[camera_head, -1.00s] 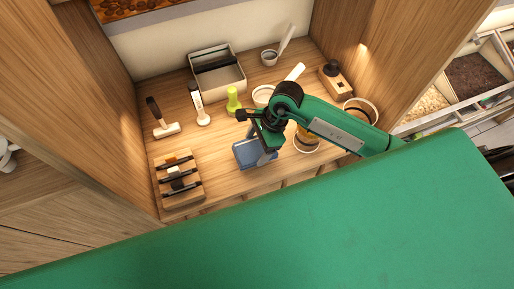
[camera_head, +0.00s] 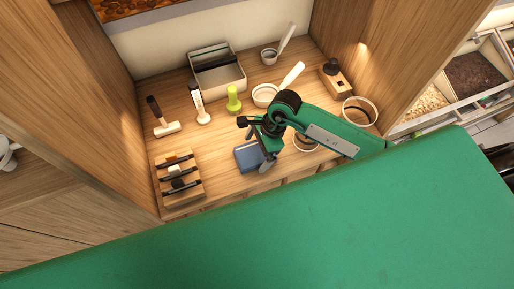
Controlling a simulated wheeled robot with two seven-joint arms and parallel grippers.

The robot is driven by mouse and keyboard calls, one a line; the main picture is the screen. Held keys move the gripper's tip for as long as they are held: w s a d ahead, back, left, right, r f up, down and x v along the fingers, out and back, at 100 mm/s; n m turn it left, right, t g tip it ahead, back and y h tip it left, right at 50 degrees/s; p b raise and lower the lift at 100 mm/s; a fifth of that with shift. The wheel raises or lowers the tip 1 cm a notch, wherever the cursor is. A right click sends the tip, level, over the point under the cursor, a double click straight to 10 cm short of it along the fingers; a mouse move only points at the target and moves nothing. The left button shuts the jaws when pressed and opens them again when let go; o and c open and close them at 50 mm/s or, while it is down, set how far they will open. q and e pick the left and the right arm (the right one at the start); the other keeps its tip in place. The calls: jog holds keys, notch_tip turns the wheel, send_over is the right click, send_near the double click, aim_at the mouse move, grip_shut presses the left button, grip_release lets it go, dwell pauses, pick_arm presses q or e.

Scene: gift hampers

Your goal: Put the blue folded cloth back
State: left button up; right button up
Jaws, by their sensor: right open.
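The blue folded cloth (camera_head: 247,157) lies on the wooden shelf surface (camera_head: 220,180) near its front edge, right of the wooden rack. My right gripper (camera_head: 266,163) is at the right side of the cloth, with a grey finger by its edge. The gripper is open. Whether it touches the cloth is hard to tell, since the gripper and wrist hide part of the cloth's right side. My left gripper is not in view.
A wooden rack (camera_head: 165,200) with dark-handled tools and a mallet (camera_head: 166,130) stand left. A round container (camera_head: 374,106) is right. Wooden walls close both sides.

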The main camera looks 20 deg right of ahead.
jog(key=shift+r, duration=0.2)
jog(key=b+v, duration=0.3)
jog(key=v, duration=0.8)
jog(key=shift+d+r, duration=0.15)
jog(key=shift+r, duration=0.25)
